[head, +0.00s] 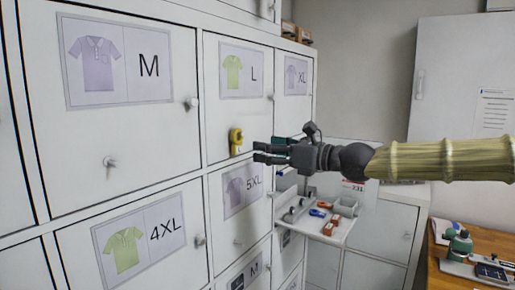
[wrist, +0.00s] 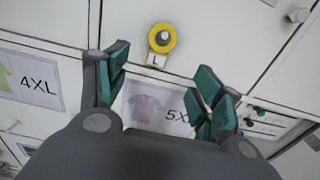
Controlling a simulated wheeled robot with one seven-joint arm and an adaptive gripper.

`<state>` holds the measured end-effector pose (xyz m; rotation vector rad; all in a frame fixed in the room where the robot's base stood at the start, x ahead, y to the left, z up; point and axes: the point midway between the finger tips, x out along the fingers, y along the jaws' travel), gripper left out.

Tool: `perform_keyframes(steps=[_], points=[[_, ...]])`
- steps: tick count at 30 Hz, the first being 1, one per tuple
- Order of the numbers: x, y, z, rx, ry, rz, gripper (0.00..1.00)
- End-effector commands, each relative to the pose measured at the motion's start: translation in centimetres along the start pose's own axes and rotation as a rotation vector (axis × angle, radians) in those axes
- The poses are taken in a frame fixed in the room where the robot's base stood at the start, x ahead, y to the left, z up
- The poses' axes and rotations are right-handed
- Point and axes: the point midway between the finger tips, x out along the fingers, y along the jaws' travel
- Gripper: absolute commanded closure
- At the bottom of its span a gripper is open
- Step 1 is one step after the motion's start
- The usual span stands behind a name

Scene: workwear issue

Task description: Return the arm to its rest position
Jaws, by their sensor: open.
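My gripper (head: 268,152) reaches in from the right in the head view, held level in front of the white lockers. It also shows in the wrist view (wrist: 162,92), with its teal-padded fingers spread apart and nothing between them. A yellow lock or tag (head: 236,141) sits on the L locker door (head: 221,117), just left of the fingertips in the head view. In the wrist view the yellow piece (wrist: 162,40) is round, has a small L label below it, and lies beyond the fingers. The fingers look apart from it.
Lockers labelled M (head: 148,132), 4XL (head: 150,250) and 5XL (head: 240,225) have small protruding knobs. A shelf (head: 336,231) with small items sticks out below my arm. A wooden desk (head: 440,270) with equipment stands at the lower right.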

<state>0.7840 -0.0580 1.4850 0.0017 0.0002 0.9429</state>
Motion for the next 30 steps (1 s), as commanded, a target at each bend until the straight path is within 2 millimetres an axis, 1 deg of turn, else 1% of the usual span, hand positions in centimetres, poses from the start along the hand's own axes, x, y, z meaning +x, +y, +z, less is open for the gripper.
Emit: perform_keyframes(steps=[1, 6, 13, 15, 17, 20, 21, 23, 24, 26, 27, 29, 30], points=[[-0.7, 0.0, 0.1, 0.0, -0.002, 0.0, 0.34], [-2.4, 0.0, 0.1, 0.001, -0.001, 0.0, 0.34], [-3.4, 0.0, -0.1, -0.001, 0.002, 0.0, 0.34], [-3.2, 0.1, -0.9, -0.007, 0.016, 0.003, 0.34], [-2.9, 0.3, -2.4, -0.02, 0.043, 0.007, 0.34], [-2.0, 1.0, -6.6, -0.056, 0.116, 0.023, 0.34], [-1.7, 1.4, -8.7, -0.077, 0.154, 0.032, 0.34], [-1.3, 1.9, -12.1, -0.11, 0.213, 0.047, 0.34], [-1.1, 2.4, -14.5, -0.135, 0.255, 0.058, 0.34], [-0.9, 3.0, -17.9, -0.171, 0.314, 0.078, 0.34], [-0.9, 3.5, -20.2, -0.195, 0.354, 0.092, 0.34], [-1.0, 4.2, -23.5, -0.232, 0.412, 0.114, 0.34], [-1.2, 4.6, -25.8, -0.258, 0.451, 0.131, 0.34]])
